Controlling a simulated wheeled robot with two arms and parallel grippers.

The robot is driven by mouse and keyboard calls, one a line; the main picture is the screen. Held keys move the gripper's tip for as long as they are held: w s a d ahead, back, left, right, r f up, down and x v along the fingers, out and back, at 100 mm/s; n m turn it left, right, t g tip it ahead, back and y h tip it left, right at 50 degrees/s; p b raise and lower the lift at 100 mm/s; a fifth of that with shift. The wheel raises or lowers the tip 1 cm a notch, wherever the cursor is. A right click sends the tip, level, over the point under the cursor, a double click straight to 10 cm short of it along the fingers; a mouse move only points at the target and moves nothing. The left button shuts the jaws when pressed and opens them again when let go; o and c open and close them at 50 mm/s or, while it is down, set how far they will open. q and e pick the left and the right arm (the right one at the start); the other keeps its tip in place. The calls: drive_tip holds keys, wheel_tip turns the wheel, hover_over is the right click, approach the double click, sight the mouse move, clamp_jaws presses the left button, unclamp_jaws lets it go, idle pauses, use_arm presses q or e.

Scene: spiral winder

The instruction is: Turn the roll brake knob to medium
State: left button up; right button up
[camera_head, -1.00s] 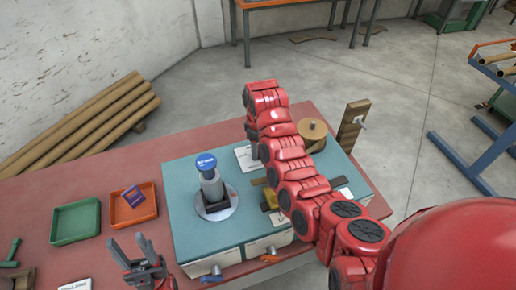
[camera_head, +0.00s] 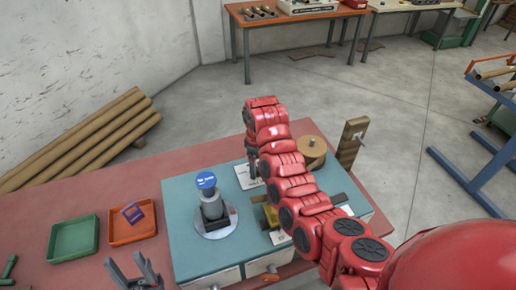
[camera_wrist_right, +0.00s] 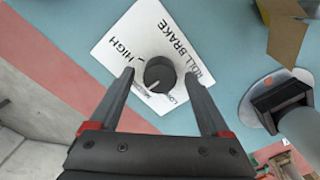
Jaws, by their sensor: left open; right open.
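In the right wrist view, the black round roll brake knob (camera_wrist_right: 159,75) sits on a white plate (camera_wrist_right: 150,38) printed ROLL BRAKE and HIGH. A white line on the knob points to the lower left, towards small lettering that I cannot read surely. My right gripper (camera_wrist_right: 158,77) is open, with one finger on each side of the knob and gaps to both. In the head view, the plate (camera_head: 249,182) lies on the teal machine top, below my right gripper (camera_head: 252,166); the knob is hidden there. My left gripper (camera_head: 134,272) is open and empty at the bottom left.
A grey post with a blue cap (camera_head: 206,181) stands left of the plate on the teal machine (camera_head: 182,205). A brown roll (camera_head: 312,152) and a wooden upright (camera_head: 350,145) stand to the right. Green (camera_head: 73,239) and orange (camera_head: 133,226) trays lie left.

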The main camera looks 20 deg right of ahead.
sight(258, 167)
wheel_tip(258, 167, up, 3)
drive_tip(key=shift+d+p, duration=0.15)
drive_tip(key=shift+p, duration=0.45)
wheel_tip(258, 167, up, 14)
drive_tip(key=b, duration=0.1)
drive_tip(key=shift+b, duration=0.3)
drive_tip(key=shift+f, duration=0.1)
